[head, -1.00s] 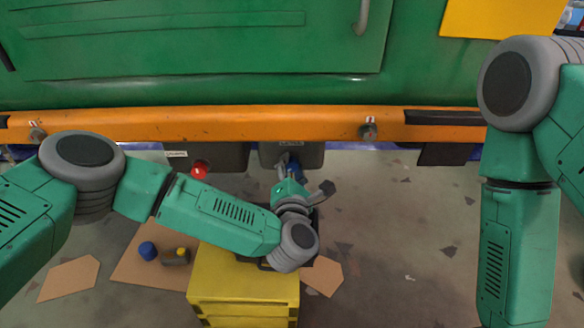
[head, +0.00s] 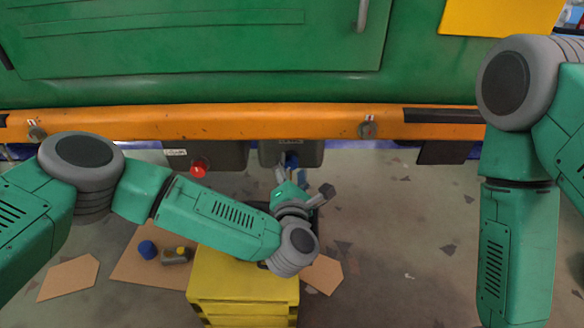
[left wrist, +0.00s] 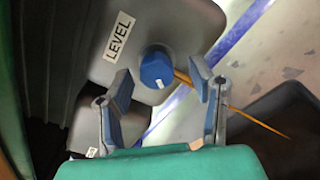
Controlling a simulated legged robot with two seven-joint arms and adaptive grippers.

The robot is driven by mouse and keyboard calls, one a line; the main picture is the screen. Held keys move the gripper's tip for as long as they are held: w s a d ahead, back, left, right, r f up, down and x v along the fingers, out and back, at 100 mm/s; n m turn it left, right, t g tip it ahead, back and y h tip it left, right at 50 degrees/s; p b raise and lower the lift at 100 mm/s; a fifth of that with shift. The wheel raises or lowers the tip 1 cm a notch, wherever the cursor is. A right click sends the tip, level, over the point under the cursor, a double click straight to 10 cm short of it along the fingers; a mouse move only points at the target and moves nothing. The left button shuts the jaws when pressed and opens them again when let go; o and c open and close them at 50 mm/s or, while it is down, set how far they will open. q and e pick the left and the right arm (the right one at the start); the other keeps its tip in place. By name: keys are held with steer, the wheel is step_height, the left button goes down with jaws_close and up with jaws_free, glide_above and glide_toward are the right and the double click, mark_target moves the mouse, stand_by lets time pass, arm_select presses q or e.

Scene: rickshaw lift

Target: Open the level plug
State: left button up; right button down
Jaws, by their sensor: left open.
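The blue level plug (left wrist: 157,69) with a white mark sits on a dark grey box (left wrist: 185,35) labelled LEVEL. In the head view the plug (head: 291,160) shows just beyond my left gripper (head: 291,176), under the orange bumper. My left gripper (left wrist: 162,98) is open, and its two fingers stand apart with the plug beyond and between them. They do not appear to touch it. A thin orange rod (left wrist: 255,122) runs from beside the plug, passing behind the right finger. My right gripper is out of view; only its arm shows.
A red knob (head: 199,168) sits on the neighbouring dark box (head: 230,155). The orange bumper (head: 220,122) runs above. A yellow stand (head: 242,285) is below my left arm. A blue cap (head: 147,250) lies on cardboard. The floor to the right is open.

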arm_select(q)
steer(key=s, duration=1.1)
steer(key=shift+s+f, duration=0.15)
steer(key=s+a+f+m+g+h+p, duration=0.3)
steer(key=s+f+m+g+h+p, duration=0.5)
steer(key=m, duration=0.9)
steer(key=s+a+m+g+y+p, duration=0.1)
steer(key=s+a+m+g+y, duration=0.3)
steer(key=s+a, duration=0.5)
steer(key=s+a+r+m+g+y+p, duration=0.1)
steer(key=s+a+m+g+y, duration=0.3)
steer(key=s+a, duration=0.5)
steer(key=a+m+g+p, duration=0.1)
steer(key=a+m, duration=0.1)
steer(key=a, duration=0.5)
steer(key=shift+a, duration=0.15)
